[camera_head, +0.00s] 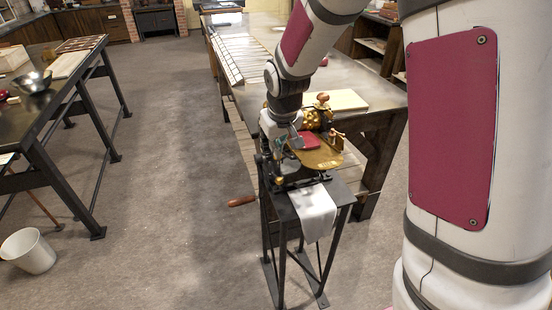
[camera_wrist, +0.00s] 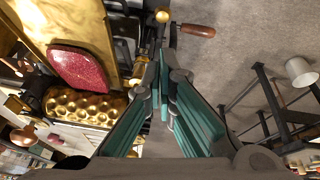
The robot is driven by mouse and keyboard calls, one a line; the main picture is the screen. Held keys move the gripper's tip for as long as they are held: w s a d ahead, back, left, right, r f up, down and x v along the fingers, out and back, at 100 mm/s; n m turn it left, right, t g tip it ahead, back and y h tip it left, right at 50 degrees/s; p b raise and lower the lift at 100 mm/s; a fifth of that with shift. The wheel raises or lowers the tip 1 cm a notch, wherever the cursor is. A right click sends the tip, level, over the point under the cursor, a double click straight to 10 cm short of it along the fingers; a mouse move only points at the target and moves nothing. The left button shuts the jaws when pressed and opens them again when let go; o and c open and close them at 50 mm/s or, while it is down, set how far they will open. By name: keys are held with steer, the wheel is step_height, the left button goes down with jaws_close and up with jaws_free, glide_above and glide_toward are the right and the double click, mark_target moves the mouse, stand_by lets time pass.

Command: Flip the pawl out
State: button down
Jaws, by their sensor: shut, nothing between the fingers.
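The drop roller has a brass plate (camera_head: 322,158), which also shows in the wrist view (camera_wrist: 32,22), and a dimpled brass roller (camera_wrist: 88,105). It stands on a small dark metal stand. My gripper (camera_wrist: 164,62) is shut and empty at the roller's side, its fingertips pointing toward a small brass ball knob (camera_wrist: 162,16). The fingertips look close to the dark frame; I cannot tell whether they touch. I cannot clearly tell which part is the pawl. In the head view my arm hides part of the machine.
A crank with a wooden handle (camera_wrist: 197,31) sticks out beside the machine, also visible in the head view (camera_head: 241,201). A dark red pad (camera_wrist: 80,68) lies on the plate. A white cloth (camera_head: 315,210) hangs in front. A white bucket (camera_head: 28,251) stands on open floor at left.

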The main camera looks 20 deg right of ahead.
glide_above(275, 177)
step_height(275, 177, down, 9)
steer(key=shift+p, duration=0.45)
